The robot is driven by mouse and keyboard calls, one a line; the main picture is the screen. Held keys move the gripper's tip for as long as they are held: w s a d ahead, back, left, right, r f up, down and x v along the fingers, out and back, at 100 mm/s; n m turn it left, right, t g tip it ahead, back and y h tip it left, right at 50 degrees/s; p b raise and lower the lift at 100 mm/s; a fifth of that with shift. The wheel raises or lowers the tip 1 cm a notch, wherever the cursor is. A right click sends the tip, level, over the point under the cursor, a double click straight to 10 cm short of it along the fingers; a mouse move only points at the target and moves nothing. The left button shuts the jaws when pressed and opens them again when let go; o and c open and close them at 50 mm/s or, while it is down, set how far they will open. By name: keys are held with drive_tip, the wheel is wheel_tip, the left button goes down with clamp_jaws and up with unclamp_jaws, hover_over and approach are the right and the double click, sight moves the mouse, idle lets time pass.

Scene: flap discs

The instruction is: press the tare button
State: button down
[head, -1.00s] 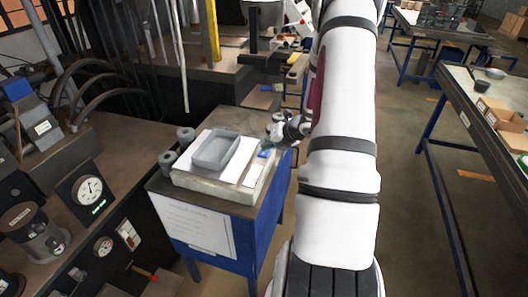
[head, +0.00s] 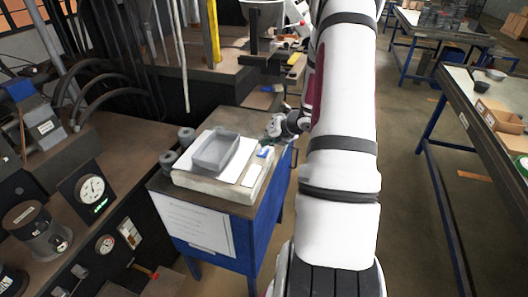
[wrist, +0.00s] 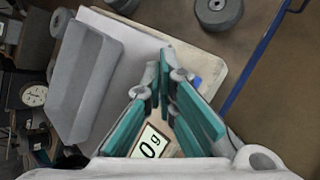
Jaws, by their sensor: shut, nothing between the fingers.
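The scale (head: 262,185) is a pale slab on a blue stand, with a grey tray (head: 215,152) on its white plate. Its display (wrist: 150,145) reads 0 g in the wrist view. A blue button (head: 265,152) is on the scale beyond the display; it shows partly in the wrist view (wrist: 195,82), just right of the fingertips. My gripper (wrist: 163,68) is shut and empty, with teal finger pads. Its fingertips look close to the button, but I cannot tell whether they touch it. In the head view my gripper (head: 270,134) is just behind the button.
Grey rolls with central holes (head: 186,136) stand behind and left of the scale. One more disc (wrist: 218,10) lies past the scale in the wrist view. A dial gauge (head: 91,190) is on the bench at left. A side table (head: 460,85) stands at right.

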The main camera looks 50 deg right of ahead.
sight(265, 151)
drive_tip(key=shift+s+r+p, duration=0.1)
drive_tip(key=shift+r+p, duration=0.95)
drive_tip(key=shift+r, duration=1.1)
drive_tip(key=w+a+r+n+y, duration=0.2)
drive_tip(key=a+r+n, duration=0.5)
drive_tip(key=a, duration=0.3)
drive_tip(key=w+a+r+n+y, duration=0.1)
drive_tip(key=w+a+r+n, duration=0.1)
drive_tip(key=a+r+n, duration=0.65)
drive_tip(key=s+a+r+n+g, duration=0.1)
drive_tip(key=s+a+r+n, duration=0.15)
drive_tip(key=a+n, duration=0.2)
drive_tip(key=s+a+r+n+g+y+b, duration=0.1)
drive_tip(key=s+a+r+n, duration=0.15)
drive_tip(key=a, duration=0.35)
drive_tip(key=s+a+r+n+g, duration=0.1)
drive_tip(key=s+a+r+n, duration=0.15)
drive_tip(key=a+n, duration=0.25)
drive_tip(key=s+a+r+n+h, duration=0.1)
drive_tip(key=s+a+n, duration=0.1)
drive_tip(key=s+n, duration=0.6)
drive_tip(key=s+a+r+n+h, duration=0.1)
drive_tip(key=s+a+n+h, duration=0.1)
drive_tip(key=s+n, duration=0.7)
drive_tip(key=shift+s+a+r+n+g+h+b, duration=0.25)
drive_tip(key=shift+a+n+g+h+b, duration=0.1)
drive_tip(key=shift+n, duration=0.1)
